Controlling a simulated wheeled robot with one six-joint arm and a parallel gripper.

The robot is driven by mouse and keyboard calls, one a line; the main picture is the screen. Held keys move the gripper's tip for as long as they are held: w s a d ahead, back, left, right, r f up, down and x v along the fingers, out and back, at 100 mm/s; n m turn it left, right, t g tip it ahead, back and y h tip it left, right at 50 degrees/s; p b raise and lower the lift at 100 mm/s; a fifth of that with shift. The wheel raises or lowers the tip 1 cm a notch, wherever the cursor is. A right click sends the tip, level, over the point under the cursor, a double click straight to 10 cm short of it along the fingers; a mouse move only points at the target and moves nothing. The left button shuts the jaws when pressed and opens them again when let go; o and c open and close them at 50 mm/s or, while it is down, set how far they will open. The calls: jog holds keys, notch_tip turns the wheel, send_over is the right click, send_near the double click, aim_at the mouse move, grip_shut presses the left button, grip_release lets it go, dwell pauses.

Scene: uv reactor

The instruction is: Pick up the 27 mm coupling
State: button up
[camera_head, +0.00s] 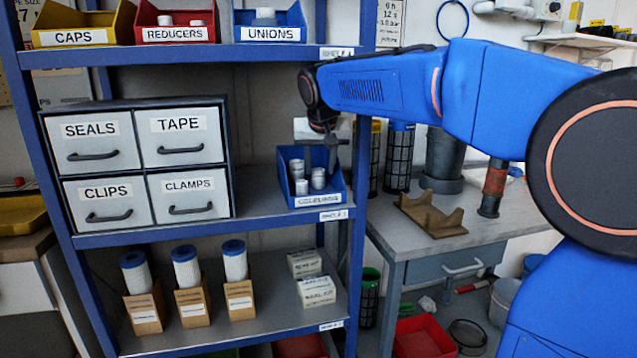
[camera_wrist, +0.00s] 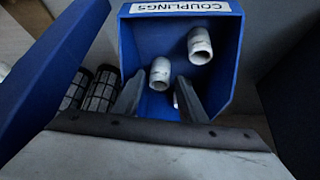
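A blue bin labelled COUPLINGS (camera_head: 316,198) stands on the middle shelf. It holds three white couplings, seen in the head view as one at the back left (camera_head: 296,168), one at the front left (camera_head: 301,187) and one at the right (camera_head: 318,177). No size marks are readable, so I cannot tell which is 27 mm. My gripper (camera_head: 326,146) is above the bin. In the wrist view, my gripper (camera_wrist: 161,84) has its fingers apart and points into the bin (camera_wrist: 228,50). One coupling (camera_wrist: 160,72) shows between the fingertips, another (camera_wrist: 201,44) lies beyond, and a third (camera_wrist: 176,99) is mostly hidden.
A drawer cabinet (camera_head: 136,165) stands left of the bin. The upper shelf (camera_head: 200,54) with more bins is above. A blue shelf post (camera_head: 358,170) rises close to the bin's right. A workbench (camera_head: 440,230) with dark cylinders and a brown cradle (camera_head: 432,213) is farther right.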

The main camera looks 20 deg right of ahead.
aim_at(319, 173)
jog(key=shift+x, duration=2.75)
jog(key=shift+c, duration=0.7)
jog(key=c, duration=0.7)
